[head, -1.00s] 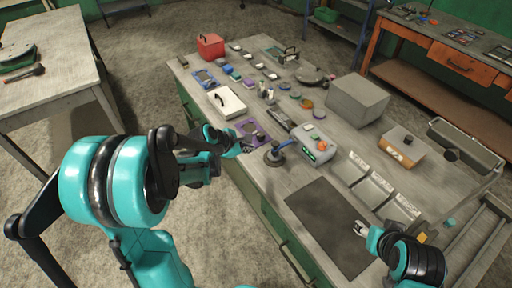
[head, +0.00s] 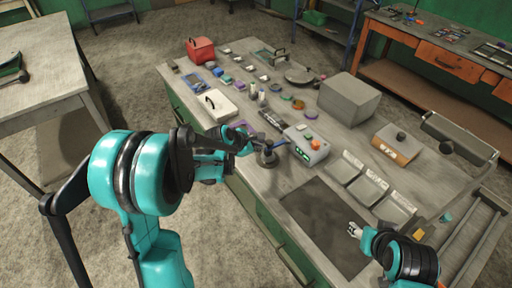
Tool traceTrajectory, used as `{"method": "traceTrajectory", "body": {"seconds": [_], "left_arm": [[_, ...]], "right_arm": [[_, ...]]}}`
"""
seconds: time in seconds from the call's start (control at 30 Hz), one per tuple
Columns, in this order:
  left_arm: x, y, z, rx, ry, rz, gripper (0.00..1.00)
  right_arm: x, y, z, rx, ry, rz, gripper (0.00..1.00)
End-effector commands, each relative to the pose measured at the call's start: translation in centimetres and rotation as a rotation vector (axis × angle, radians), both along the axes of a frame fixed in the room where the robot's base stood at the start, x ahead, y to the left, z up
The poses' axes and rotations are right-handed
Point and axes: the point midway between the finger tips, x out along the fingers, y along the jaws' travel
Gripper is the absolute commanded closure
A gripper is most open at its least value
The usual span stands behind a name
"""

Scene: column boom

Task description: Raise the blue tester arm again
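The tester is a small device with a dark round base (head: 267,159) on the workbench. Its short blue arm (head: 279,143) sticks out to the right, slightly tilted up, toward a grey box with a green display. My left gripper (head: 254,146) is at the tester's left side, its tip close to or touching it. The fingers are small and partly hidden, so I cannot tell whether they hold anything. My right gripper (head: 353,230) is over the dark mat's right edge, with pale fingertips and nothing visible in it.
The grey box (head: 306,145) with an orange button stands just right of the tester. A dark mat (head: 322,225) lies in front, with several grey bins (head: 367,190) beside it. A white case (head: 217,106) and several small parts lie behind. A large grey block (head: 348,98) stands farther back.

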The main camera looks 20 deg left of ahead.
Motion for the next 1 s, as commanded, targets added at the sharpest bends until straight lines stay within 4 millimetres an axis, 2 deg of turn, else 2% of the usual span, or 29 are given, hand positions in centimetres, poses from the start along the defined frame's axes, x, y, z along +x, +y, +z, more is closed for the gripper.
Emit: {"method": "traceTrajectory", "body": {"seconds": [0.03, 0.37, 0.67, 1.0], "left_arm": [[0.1, -0.5, 0.0, -0.008, -0.001, -0.008, 1.0], [0.2, -0.8, 0.7, 0.013, 0.027, -0.011, 1.0], [0.9, -1.4, 3.2, 0.125, 0.17, -0.013, 1.0], [2.7, -2.8, 6.1, 0.321, 0.421, -0.013, 1.0]], "right_arm": [[0.0, 0.0, 0.0, 0.0, 0.0, 0.0, 0.53], [0.0, 0.0, 0.7, 0.0, 0.0, 0.0, 0.53], [0.0, 0.0, 3.8, 0.0, 0.0, 0.0, 0.53], [0.0, 0.0, 7.3, 0.0, 0.0, 0.0, 0.53]]}}
